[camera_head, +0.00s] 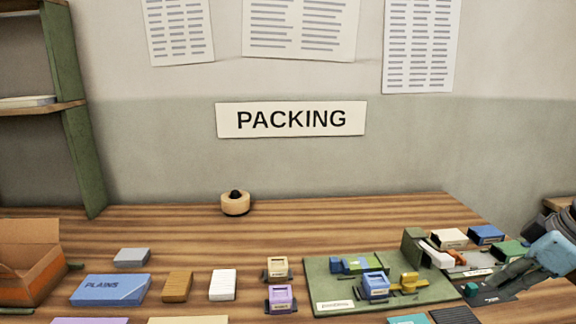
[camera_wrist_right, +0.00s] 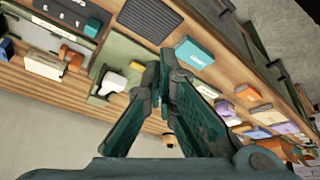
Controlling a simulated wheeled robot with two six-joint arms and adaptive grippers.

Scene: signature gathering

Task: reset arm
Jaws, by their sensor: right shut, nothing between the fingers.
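My right gripper (camera_head: 476,288) reaches in from the right edge of the head view, over the right part of the table. Its dark fingers are shut with nothing between them; the fingertips meet in the right wrist view (camera_wrist_right: 166,62). It is apart from the green mat (camera_head: 322,285), which lies to its left and carries a blue stamp-like item (camera_head: 376,286) and a yellow one (camera_head: 409,282). My left gripper is not in view.
The wooden table (camera_head: 150,232) holds several small boxes, including a blue box (camera_head: 110,289) and a white box (camera_head: 223,284). An open carton (camera_head: 30,275) stands at left. A tape roll (camera_head: 235,204) sits at the back.

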